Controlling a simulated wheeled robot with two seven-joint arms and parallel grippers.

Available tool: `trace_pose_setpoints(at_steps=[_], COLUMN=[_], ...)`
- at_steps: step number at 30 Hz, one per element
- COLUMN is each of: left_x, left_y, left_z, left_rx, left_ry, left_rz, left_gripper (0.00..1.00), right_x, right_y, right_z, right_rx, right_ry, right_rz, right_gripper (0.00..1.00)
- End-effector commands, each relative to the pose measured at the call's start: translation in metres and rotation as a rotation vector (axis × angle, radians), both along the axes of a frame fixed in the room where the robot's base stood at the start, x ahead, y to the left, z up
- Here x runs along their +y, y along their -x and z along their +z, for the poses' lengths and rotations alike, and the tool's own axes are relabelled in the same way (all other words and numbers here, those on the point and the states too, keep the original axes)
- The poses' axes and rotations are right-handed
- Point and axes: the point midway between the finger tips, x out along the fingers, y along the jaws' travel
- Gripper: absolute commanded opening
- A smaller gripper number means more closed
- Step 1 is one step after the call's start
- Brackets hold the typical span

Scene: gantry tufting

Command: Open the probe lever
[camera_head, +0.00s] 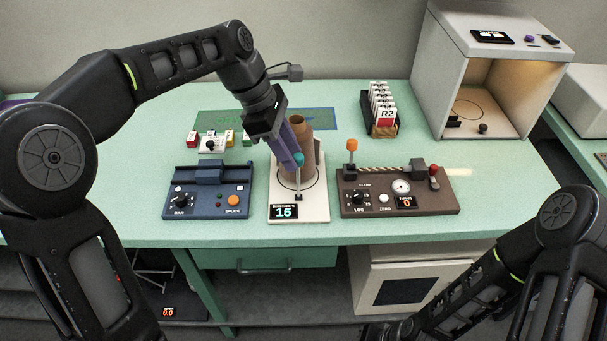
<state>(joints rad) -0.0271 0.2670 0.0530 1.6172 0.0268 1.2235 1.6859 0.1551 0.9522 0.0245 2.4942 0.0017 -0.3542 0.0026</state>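A white stand (314,214) with a small display reading 15 sits mid-table. A brown cone or spool (304,140) stands upright on it. A thin upright lever with a teal ball knob (299,159) rises at the front of the stand; I cannot tell for certain that it is the probe lever. My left gripper (291,158) reaches down from the upper left, its purple fingers right at the teal knob and partly covering the cone. I cannot tell whether the fingers touch or grip the knob. My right arm shows at the lower right, its gripper out of view.
A blue device (240,203) with a dial and orange button stands left of the stand. A brown device (440,203) with orange and red knobs stands to the right. Behind are a card rack (381,128), a green mat (218,122) and a white lit booth (440,65).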

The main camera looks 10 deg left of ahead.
Motion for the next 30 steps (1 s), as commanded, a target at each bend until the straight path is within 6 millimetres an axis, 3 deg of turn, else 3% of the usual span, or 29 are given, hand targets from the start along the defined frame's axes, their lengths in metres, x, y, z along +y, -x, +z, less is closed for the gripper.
trace_pose_setpoints(at_steps=[6, 12, 23, 30], left_x=[-0.017, -0.026, -0.028, -0.028], left_y=[0.000, -0.002, -0.002, -0.002], left_z=[-0.040, -0.063, -0.069, -0.069], left_rx=[0.005, 0.001, -0.001, -0.001], left_ry=[0.000, 0.000, 0.000, 0.000], left_rz=[-0.002, 0.000, 0.000, 0.000], left_gripper=[0.32, 0.32, 0.32, 0.13], right_x=[0.000, 0.000, 0.000, 0.000], right_y=[0.000, 0.000, 0.001, 0.001], right_z=[0.002, 0.004, 0.004, 0.004], right_rx=[0.001, 0.001, 0.001, 0.001], right_ry=[0.001, 0.001, 0.001, 0.001], right_rz=[-0.001, -0.001, -0.001, -0.001], right_gripper=[0.00, 0.00, 0.00, 0.00])
